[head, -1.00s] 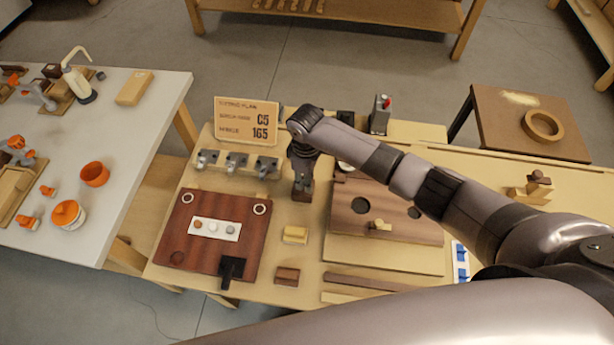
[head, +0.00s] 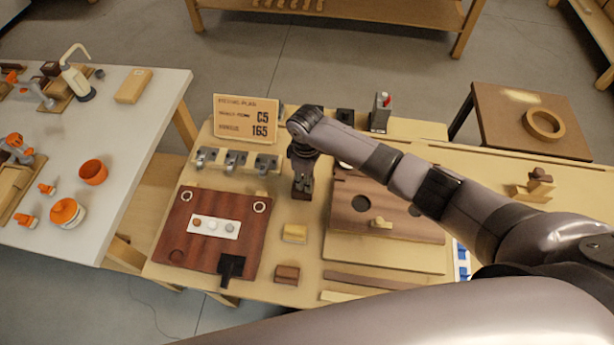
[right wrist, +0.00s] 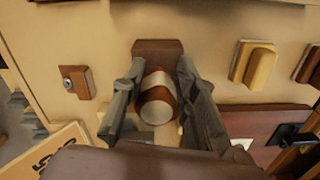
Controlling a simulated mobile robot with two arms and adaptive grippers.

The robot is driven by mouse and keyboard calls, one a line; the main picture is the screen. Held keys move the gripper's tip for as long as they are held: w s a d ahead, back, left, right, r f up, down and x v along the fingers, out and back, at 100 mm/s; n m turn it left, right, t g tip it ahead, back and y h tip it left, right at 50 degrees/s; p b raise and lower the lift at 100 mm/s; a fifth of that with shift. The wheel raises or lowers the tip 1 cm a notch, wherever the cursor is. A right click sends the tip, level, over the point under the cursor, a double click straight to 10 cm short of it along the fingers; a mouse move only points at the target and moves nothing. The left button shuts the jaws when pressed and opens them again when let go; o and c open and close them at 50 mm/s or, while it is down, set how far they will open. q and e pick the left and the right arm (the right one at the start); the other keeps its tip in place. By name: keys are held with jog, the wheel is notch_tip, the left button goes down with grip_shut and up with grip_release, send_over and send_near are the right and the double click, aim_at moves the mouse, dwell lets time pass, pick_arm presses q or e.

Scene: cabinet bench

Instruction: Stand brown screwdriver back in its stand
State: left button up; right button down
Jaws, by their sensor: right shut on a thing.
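My right gripper (head: 302,183) points down over the back middle of the bench. In the right wrist view its two fingers (right wrist: 160,105) are closed on either side of the brown screwdriver (right wrist: 157,100), whose brown handle has a pale band and a pale round end facing the camera. A brown block (right wrist: 158,47), which looks like the stand, shows just beyond the handle. The screwdriver's tip is hidden, so I cannot tell whether it is in the block. My left gripper is in neither current view.
A sign (head: 246,119) and a row of grey-metal fittings (head: 236,161) stand left of the gripper. A reddish-brown board (head: 190,248), a yellow block (head: 294,233) and a brown block (head: 286,274) lie nearer. A wooden board with holes (head: 375,225) lies right, under my arm.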

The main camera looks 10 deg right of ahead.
jog(key=shift+f, duration=0.4)
jog(key=c, duration=1.2)
grip_release()
jog(key=shift+o, duration=0.5)
jog(key=o, duration=0.3)
jog(key=shift+r, duration=0.2)
notch_tip(320, 180, up, 5)
jog(key=p, duration=0.5)
jog(key=shift+r, duration=0.1)
jog(key=shift+r+p, duration=1)
